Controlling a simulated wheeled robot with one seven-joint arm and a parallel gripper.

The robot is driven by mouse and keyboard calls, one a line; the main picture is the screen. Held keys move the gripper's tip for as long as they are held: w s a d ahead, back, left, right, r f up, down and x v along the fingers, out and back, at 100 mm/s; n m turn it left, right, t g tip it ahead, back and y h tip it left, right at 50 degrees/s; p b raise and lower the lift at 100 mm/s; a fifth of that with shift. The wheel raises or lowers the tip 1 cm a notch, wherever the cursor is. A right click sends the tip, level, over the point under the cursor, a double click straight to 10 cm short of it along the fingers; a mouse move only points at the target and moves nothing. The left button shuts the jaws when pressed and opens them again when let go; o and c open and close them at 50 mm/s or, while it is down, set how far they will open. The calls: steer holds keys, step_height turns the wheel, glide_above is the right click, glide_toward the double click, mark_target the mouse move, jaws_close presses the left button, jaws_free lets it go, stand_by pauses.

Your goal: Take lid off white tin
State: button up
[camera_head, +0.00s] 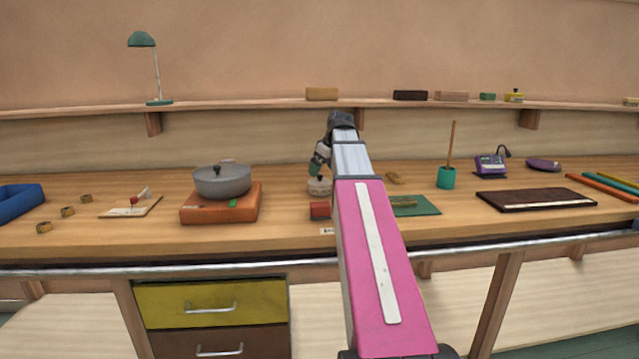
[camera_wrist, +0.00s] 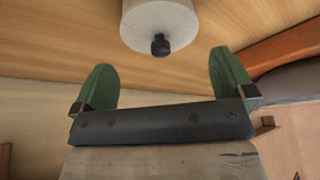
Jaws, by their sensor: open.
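The white tin (camera_head: 319,188) stands on the workbench near the middle, just right of the orange box. A pale lid with a dark knob is on it. In the wrist view the tin (camera_wrist: 160,18) shows at the top, with its black knob (camera_wrist: 160,45) facing my gripper. My gripper (camera_wrist: 161,72) has its two green fingers spread, with nothing between them. The knob lies ahead of the gap, apart from both fingers. In the head view my gripper (camera_head: 317,166) is just above the tin, partly hidden by my arm.
A grey pot (camera_head: 222,181) sits on the orange box (camera_head: 220,205) to the left. A small red block (camera_head: 320,210) is in front of the tin. A green mat (camera_head: 418,206) lies right of my arm. A shelf (camera_head: 240,104) runs along the wall behind.

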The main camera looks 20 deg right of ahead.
mark_target(320, 176)
steer(key=x, duration=0.4)
steer(key=shift+a, duration=0.1)
steer(key=c, duration=0.6)
steer(key=shift+r, duration=0.15)
